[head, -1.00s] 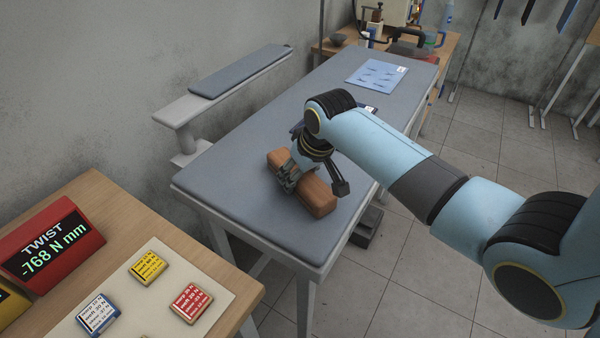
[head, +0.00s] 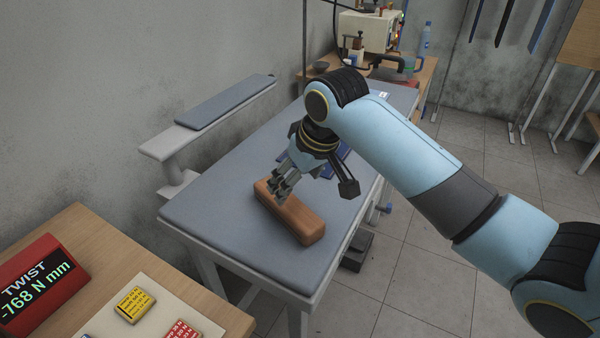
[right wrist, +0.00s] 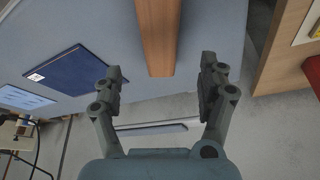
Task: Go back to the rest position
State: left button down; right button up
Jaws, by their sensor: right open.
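My right gripper (head: 281,187) is open and empty, with its fingers just above a brown wooden block (head: 291,212). The block lies on the grey padded table (head: 222,212). In the right wrist view the gripper (right wrist: 161,78) has its two fingers spread apart, and the end of the block (right wrist: 158,40) shows beyond and between them. My left gripper is not in view.
A wooden table (head: 75,240) at the lower left carries a red TWIST display (head: 38,283) and several small labelled cards, one of them yellow (head: 134,305). A narrow padded arm board (head: 225,100) stands left of the grey table. A blue folder (right wrist: 75,82) lies on the table.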

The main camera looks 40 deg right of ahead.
jog(key=shift+v, duration=1.05)
